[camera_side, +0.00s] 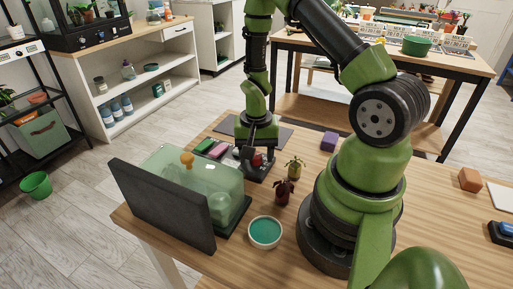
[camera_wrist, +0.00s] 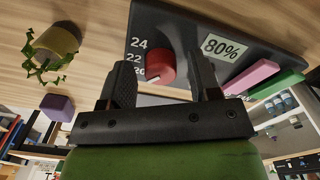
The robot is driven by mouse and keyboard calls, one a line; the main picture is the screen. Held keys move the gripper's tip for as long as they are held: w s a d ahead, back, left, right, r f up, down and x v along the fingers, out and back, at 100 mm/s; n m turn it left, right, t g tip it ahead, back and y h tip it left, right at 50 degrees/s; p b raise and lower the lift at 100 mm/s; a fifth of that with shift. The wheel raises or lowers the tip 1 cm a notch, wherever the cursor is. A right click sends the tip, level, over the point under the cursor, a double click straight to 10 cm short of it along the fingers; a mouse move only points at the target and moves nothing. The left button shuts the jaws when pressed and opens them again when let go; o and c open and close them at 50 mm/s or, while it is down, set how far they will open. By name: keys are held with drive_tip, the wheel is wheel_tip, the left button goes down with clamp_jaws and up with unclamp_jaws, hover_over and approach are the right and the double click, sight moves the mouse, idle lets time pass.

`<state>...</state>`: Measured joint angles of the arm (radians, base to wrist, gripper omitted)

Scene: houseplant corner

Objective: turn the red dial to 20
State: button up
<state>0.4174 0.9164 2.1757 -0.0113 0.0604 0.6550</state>
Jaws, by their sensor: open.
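The red dial (camera_wrist: 160,68) sits on a dark control panel (camera_wrist: 172,18) in the wrist view, with the numbers 24, 22 and 20 printed to its left. A pale mark on the dial's lower left lies close to the 20; I cannot tell whether it lines up exactly. My gripper (camera_wrist: 164,66) is open, with one finger on each side of the dial; contact is unclear. In the side view the dial (camera_side: 257,160) shows small and partly covered under my gripper (camera_side: 254,157).
A clear green-tinted case (camera_side: 215,180) and dark upright board (camera_side: 160,205) stand left of the panel. Small potted plants (camera_side: 283,190) and a teal-filled bowl (camera_side: 265,232) stand in front. A purple block (camera_side: 329,141) lies to the right.

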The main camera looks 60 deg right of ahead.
drive_tip(key=shift+w+n, duration=0.1)
drive_tip(key=shift+n, duration=0.2)
drive_tip(key=n, duration=0.7)
wheel_tip(320, 180, up, 10)
wheel_tip(320, 180, up, 13)
drive_tip(key=t, duration=0.4)
hover_over(256, 154)
drive_tip(key=s+a, duration=0.2)
drive_tip(key=a, duration=0.6)
drive_tip(key=s+a+r+t+y, duration=0.1)
drive_tip(key=s+a+r+t, duration=0.1)
drive_tip(key=s+a+r, duration=0.2)
drive_tip(key=shift+s+a+r+n+t+y, duration=0.2)
drive_tip(key=shift+s+r+n+t+y, duration=0.15)
drive_tip(key=shift+s+r, duration=0.35)
